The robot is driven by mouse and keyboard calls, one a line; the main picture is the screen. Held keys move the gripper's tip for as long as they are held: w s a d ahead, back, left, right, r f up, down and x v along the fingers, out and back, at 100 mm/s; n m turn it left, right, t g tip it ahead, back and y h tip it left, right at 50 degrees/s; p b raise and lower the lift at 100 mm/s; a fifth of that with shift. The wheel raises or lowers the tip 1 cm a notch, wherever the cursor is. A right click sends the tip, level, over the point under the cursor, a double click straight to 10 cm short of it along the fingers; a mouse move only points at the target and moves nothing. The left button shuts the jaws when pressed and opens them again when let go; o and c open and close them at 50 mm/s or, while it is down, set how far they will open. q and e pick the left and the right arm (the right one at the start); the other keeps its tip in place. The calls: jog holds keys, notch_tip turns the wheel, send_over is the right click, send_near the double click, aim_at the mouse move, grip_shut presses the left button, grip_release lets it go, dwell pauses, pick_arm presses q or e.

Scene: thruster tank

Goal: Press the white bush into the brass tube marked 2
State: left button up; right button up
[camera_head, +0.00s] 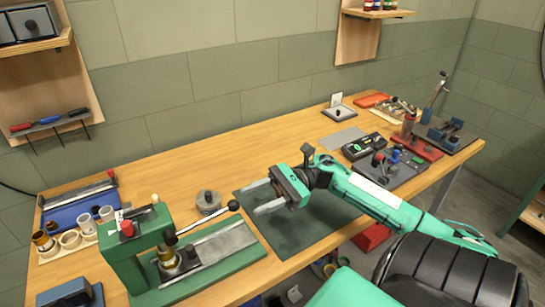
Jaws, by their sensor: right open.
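A green press (118,258) stands at the front left of the bench, with a lever ending in a black knob (234,205). A brass-coloured piece (168,257) stands upright under its ram; I cannot read any number on it. White, cup-like bushes (86,223) stand in a pale wooden tray (60,256) at the far left, beside another brass-coloured tube (41,239). Whether a bush sits in the piece under the ram is too small to tell. My right gripper (252,198) is open and empty above the dark mat, right of the lever knob. My left gripper is out of view.
A dark mat (290,237) lies mid-bench, clear of objects. A blue tray (65,216) lies behind the wooden tray. A blue block (66,293) sits at front left. Several fixtures crowd the right end.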

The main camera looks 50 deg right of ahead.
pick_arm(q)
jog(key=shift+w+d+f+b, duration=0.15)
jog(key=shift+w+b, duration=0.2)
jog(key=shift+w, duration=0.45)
pick_arm(e)
jog(key=v, duration=0.4)
